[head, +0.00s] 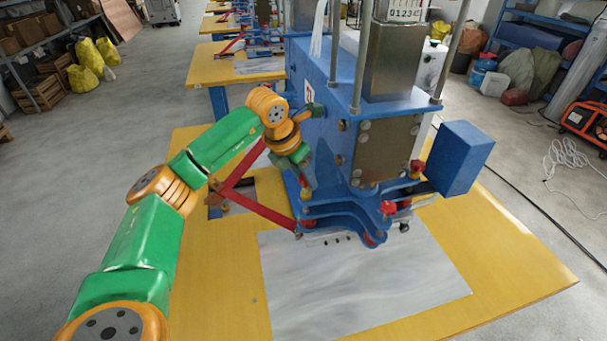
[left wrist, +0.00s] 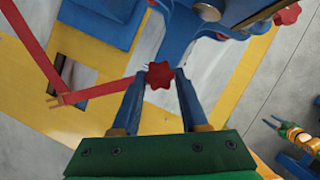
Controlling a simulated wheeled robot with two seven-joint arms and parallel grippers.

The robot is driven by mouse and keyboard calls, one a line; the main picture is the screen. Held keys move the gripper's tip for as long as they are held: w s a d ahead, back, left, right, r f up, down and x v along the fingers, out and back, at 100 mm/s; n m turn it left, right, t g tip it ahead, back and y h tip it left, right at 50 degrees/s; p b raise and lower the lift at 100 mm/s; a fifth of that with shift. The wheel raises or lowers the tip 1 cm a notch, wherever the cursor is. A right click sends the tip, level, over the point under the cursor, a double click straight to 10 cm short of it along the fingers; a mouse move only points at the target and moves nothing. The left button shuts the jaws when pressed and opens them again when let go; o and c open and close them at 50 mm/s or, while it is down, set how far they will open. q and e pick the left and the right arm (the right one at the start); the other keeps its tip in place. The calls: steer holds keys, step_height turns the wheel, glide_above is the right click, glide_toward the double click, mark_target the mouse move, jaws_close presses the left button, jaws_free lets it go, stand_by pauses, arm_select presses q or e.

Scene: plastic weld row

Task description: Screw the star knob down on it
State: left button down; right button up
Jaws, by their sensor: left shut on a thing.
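In the left wrist view a red star knob (left wrist: 160,75) sits between the two blue fingertips of my left gripper (left wrist: 160,79), which is shut on it. In the head view my left gripper (head: 304,186) points down at the left side of the blue welding machine (head: 318,95), above its blue lower fixture (head: 345,212). The wrist view shows part of this fixture just beyond the knob. I cannot tell whether the knob touches its seat. A green and orange arm end, apparently my right gripper (left wrist: 272,122), shows small at the right of the wrist view; its jaws are unclear.
Another red knob (head: 388,208) is at the fixture's front. A red bar linkage (head: 262,207) lies close to my left arm. A blue box (head: 460,158) juts out at right. A grey sheet (head: 370,290) lies on the yellow table (head: 510,262), clear in front.

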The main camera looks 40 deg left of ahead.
arm_select(q)
steer(key=shift+f, duration=0.15)
steer(key=shift+f, duration=0.3)
steer(key=shift+f+b, duration=0.4)
steer(key=shift+b, duration=0.05)
stand_by(0.9)
